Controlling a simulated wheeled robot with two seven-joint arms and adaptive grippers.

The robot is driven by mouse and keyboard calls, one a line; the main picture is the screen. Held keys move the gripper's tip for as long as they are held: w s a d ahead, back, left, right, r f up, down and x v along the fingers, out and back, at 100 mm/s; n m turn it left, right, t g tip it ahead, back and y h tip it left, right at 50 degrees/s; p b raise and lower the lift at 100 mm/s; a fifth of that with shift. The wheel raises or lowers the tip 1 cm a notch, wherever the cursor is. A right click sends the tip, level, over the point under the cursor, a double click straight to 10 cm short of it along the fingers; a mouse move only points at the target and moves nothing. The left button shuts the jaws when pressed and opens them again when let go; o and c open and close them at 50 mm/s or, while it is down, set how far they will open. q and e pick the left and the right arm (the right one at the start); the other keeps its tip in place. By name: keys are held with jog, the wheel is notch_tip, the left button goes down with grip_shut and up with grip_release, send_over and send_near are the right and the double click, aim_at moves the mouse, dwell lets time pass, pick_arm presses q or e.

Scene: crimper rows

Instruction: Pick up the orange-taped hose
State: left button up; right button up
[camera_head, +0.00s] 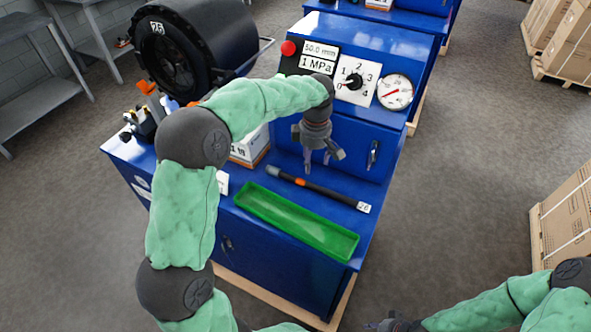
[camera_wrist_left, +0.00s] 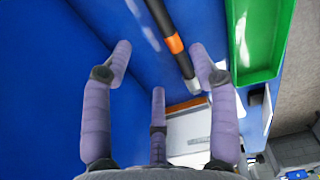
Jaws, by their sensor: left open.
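The orange-taped hose (camera_head: 325,190) is a dark rod lying on the blue bench top, with an orange band near its left part and a white tag reading 26 at its right end. In the left wrist view the hose (camera_wrist_left: 185,65) runs from the top edge down between two fingers, its orange band in sight. My left gripper (camera_head: 321,160) is open and empty above the bench, behind the hose and apart from it; its spread fingers (camera_wrist_left: 160,65) also show in the wrist view. My right gripper (camera_head: 388,325) is barely visible at the bottom edge, its fingers unclear.
A green tray (camera_head: 262,205) lies in front of the hose, empty. Behind stand the blue crimper cabinet with gauge (camera_head: 394,92), dial and red button (camera_head: 288,47), and the round black crimper head (camera_head: 170,50). A white and orange box (camera_head: 250,150) stands left of the hose.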

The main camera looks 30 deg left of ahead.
pick_arm(q)
jog(key=b, duration=0.2)
send_near(310, 181)
jog(key=shift+s+d+f, duration=0.7)
jog(key=shift+s+f, duration=0.25)
jog(key=shift+s, duration=0.05)
notch_tip(310, 181, down, 5)
jog(key=shift+a+f+b, duration=0.1)
jog(key=shift+a+b, duration=0.05)
jog(key=shift+b, duration=0.8)
grip_shut()
